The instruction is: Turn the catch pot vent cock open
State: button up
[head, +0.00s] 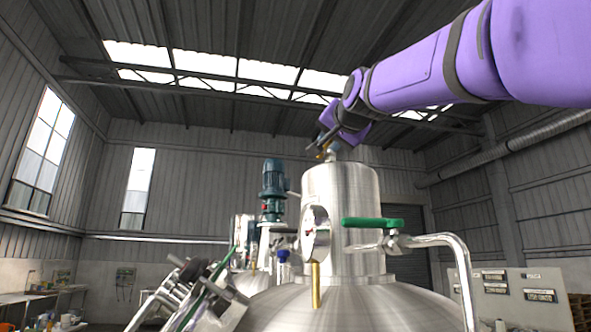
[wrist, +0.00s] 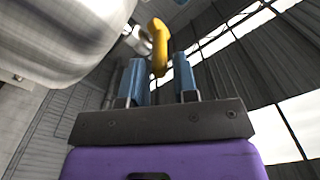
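The catch pot (head: 340,190) is the upright brushed-steel cylinder in the middle of the head view. Its vent cock (head: 332,153) sits on top, small and partly hidden by my gripper (head: 320,138). In the wrist view the cock's yellow handle (wrist: 158,48) shows near the tips of my gripper (wrist: 160,68). The handle's lower end lies in line with the gap between the two blue fingers. The fingers are apart, with visible space around the handle, and I cannot tell whether either touches it. The steel body (wrist: 70,35) fills the upper left of the wrist view.
A green-handled valve (head: 372,223) and bent pipe (head: 455,250) stand right of the pot. A round gauge (head: 316,232) and brass tube (head: 315,285) are on its front. A blue-green motor (head: 273,190) stands behind left. Clamped metal fittings (head: 190,290) are at lower left.

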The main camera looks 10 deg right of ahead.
aim_at(325, 146)
jog(key=shift+w, duration=1.3)
grip_shut()
